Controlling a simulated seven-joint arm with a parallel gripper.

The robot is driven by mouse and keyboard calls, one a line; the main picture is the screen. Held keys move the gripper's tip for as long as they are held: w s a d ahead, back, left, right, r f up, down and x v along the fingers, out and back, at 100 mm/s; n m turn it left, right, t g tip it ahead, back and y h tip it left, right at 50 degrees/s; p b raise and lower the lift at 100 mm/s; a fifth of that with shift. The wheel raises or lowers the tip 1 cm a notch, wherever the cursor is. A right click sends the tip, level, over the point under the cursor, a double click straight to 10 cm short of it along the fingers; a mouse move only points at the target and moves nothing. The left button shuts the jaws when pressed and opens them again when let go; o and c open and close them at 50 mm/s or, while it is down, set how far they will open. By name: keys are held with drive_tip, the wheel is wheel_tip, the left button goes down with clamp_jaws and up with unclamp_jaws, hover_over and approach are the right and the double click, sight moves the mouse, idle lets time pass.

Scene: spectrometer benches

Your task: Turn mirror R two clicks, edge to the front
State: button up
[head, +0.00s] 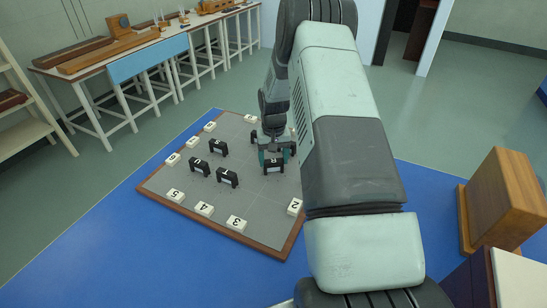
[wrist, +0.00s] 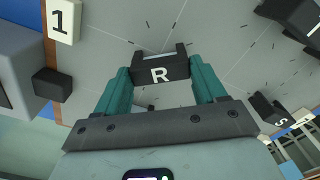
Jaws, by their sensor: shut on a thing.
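Mirror R (wrist: 160,70) is a black holder with a white letter R on its face and a pale strip along its far side. In the wrist view my gripper (wrist: 161,84) has its two teal fingers at the left and right ends of the holder, shut on it. In the head view my gripper (head: 275,156) is low over the right part of the grey board (head: 190,197), at a black holder (head: 274,168) that appears to be mirror R. Part of that area is hidden by my arm.
Other black holders, one (head: 228,177) among them, stand left of my gripper. Holder S (wrist: 268,108) is close at right in the wrist view. White number tiles line the board, including tile 1 (wrist: 63,20) and tile 2 (head: 295,207). A wooden box (head: 505,195) stands at right.

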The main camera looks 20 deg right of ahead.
sight(274, 160)
drive_tip(key=n, duration=0.5)
drive_tip(key=shift+n, duration=0.3)
drive_tip(key=n, duration=0.5)
idle(0.4)
drive_tip(key=o, duration=1)
drive_tip(key=shift+o, duration=0.2)
wheel_tip(274, 160, up, 11)
drive_tip(key=shift+f, duration=0.1)
